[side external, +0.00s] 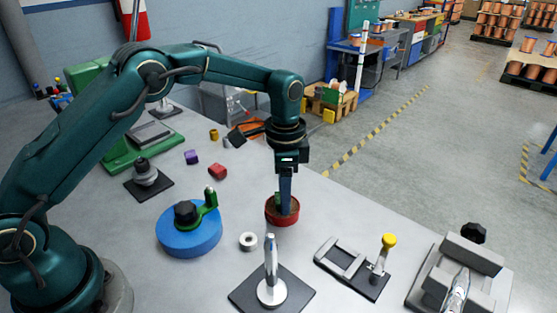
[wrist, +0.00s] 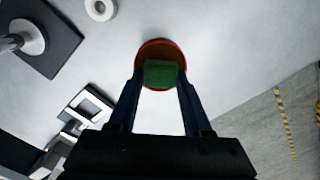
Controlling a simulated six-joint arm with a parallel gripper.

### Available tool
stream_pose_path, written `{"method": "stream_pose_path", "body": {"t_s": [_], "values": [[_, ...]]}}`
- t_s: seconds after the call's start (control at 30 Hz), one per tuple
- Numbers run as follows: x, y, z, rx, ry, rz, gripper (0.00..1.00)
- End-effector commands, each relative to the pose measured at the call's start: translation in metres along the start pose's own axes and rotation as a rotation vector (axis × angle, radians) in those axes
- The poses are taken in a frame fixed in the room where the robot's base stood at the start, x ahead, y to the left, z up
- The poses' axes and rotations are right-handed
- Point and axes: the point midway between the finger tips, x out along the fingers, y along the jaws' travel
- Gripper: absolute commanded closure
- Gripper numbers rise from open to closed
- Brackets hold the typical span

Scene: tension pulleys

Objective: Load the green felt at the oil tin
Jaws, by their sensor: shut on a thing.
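My gripper (wrist: 160,82) points straight down and is shut on the green felt (wrist: 160,73), a small block held between the two fingertips. The oil tin (side external: 282,211) is a low round red tin on the bench. In the side view, the fingertips and the felt's lower part are at or just inside the tin's opening. In the wrist view, the felt covers part of the tin (wrist: 160,45), whose red rim and brown inside show around and beyond it. I cannot tell whether the felt touches the inside of the tin.
A white ring (side external: 248,241) and a blue disc with a green lever (side external: 189,231) stand left of the tin. A metal post on a black plate (side external: 271,285) stands in front. Red (side external: 217,171) and purple (side external: 191,157) blocks lie behind. A yellow-knobbed clamp (side external: 382,262) stands at right.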

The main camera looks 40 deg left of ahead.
Motion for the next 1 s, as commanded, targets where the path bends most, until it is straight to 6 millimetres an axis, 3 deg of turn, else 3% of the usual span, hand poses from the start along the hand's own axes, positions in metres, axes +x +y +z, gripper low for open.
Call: {"method": "stream_pose_path", "body": {"t_s": [1.0], "values": [[0.0060, 0.0002, 0.0003, 0.000, -0.001, 0.001, 0.95]]}}
